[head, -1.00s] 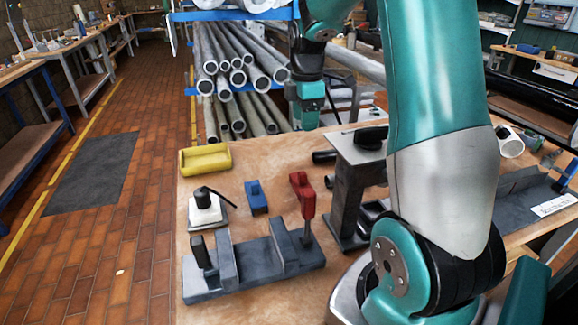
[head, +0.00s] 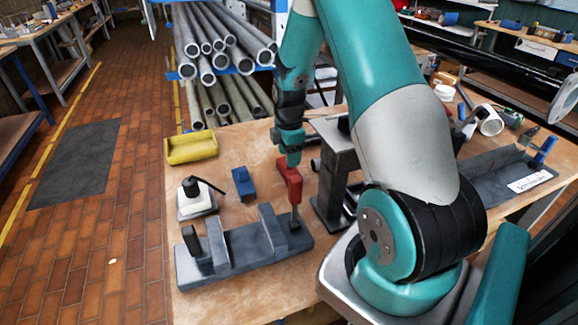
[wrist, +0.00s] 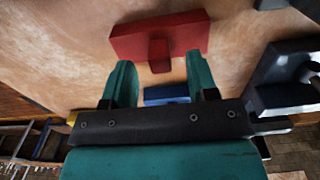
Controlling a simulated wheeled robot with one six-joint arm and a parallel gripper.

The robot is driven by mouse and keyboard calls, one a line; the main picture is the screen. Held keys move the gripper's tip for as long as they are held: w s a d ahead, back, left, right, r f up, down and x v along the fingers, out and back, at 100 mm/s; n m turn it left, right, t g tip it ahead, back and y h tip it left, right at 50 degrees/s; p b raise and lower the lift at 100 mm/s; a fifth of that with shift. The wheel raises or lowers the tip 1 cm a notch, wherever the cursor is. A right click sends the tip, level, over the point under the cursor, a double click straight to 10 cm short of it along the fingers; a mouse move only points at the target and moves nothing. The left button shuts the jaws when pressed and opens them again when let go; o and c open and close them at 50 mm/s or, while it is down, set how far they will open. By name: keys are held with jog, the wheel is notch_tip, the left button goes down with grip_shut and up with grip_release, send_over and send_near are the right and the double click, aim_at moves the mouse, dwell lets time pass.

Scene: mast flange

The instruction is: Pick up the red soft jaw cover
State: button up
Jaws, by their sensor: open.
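The red soft jaw cover (head: 290,182) stands near the right end of the grey vise-like fixture (head: 240,252) on the bench, with a thin darker stem showing below it. In the wrist view the red cover (wrist: 165,35) is a wide bar with a short tab in its middle. My gripper (head: 291,160) is just above and behind the cover in the head view. In the wrist view my gripper (wrist: 160,68) is open and empty, its two teal fingers pointing at the bar on either side of the tab. Whether a finger touches the cover cannot be told.
A blue block (head: 243,182), a yellow tray (head: 191,148) and a white-and-black stand with a lever (head: 195,197) sit to the left. A dark grey stand (head: 335,172) is close on the right. Pipes (head: 222,50) are racked behind the bench.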

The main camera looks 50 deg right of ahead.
notch_tip(320, 180, down, 2)
jog(key=shift+f, duration=0.1)
grip_shut()
